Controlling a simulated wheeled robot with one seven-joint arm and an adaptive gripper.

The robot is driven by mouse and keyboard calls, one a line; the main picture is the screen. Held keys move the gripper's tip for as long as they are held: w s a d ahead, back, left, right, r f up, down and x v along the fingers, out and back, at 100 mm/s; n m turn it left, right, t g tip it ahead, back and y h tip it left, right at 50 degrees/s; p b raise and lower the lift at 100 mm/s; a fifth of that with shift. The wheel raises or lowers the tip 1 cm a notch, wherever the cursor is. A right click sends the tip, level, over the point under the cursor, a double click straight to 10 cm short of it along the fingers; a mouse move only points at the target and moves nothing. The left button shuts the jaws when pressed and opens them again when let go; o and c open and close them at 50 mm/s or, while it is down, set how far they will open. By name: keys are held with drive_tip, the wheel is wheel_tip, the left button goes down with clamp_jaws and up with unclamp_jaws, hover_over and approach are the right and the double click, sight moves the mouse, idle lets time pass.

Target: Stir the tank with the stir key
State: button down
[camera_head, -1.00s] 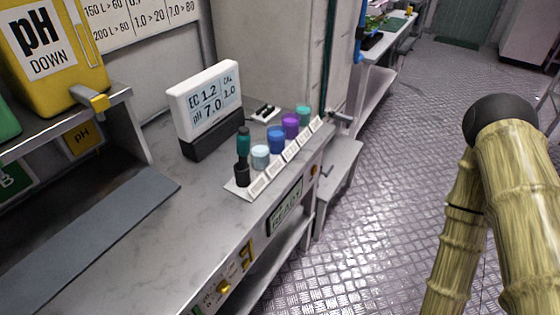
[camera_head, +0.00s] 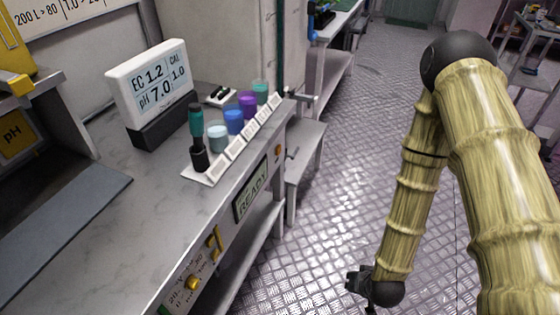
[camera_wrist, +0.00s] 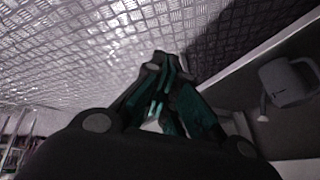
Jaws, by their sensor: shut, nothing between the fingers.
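On the bench's front panel sit a yellow upright fitting (camera_head: 214,243) and a yellow knob (camera_head: 192,283) beside small markings. I cannot tell whether either is the stir key. No open tank is clearly recognisable. My gripper (camera_head: 358,284) hangs low over the metal floor, right of the bench and apart from it. In the wrist view my gripper (camera_wrist: 166,62) has its dark and teal fingers brought together, with nothing held between them.
The grey bench (camera_head: 95,228) carries a meter (camera_head: 150,88) reading EC 1.2 and pH 7.0, a teal-topped probe (camera_head: 197,135) and a row of coloured pots (camera_head: 234,120). A READY display (camera_head: 252,190) faces front.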

sight(278, 150)
drive_tip(key=w+a+r+t+y+b, duration=0.1)
drive_tip(key=w+a+t+b, duration=0.15)
drive_tip(key=w, duration=0.45)
drive_tip(key=w+a+r+t+b, duration=0.1)
drive_tip(key=w+a+t+b, duration=0.15)
drive_tip(key=w, duration=0.45)
drive_tip(key=w+a+r+t+y+b, duration=0.3)
drive_tip(key=w+r+b, duration=0.2)
drive_tip(key=w+r, duration=0.3)
drive_tip(key=w+a+r+t+y+b, duration=0.3)
drive_tip(key=w+r+b, duration=0.3)
drive_tip(key=w+r, duration=0.3)
drive_tip(key=shift+a+r+m+t+b, duration=0.35)
drive_tip(key=shift+a+r+t, duration=0.2)
drive_tip(key=shift+r, duration=0.35)
drive_tip(key=shift+a, duration=0.1)
drive_tip(key=w+a, duration=0.2)
drive_tip(key=a, duration=0.6)
drive_tip(key=shift+w+a, duration=0.15)
drive_tip(key=shift+w, duration=0.15)
drive_tip(key=shift+a, duration=0.1)
drive_tip(key=shift+w+a, duration=0.15)
drive_tip(key=shift+a, duration=0.15)
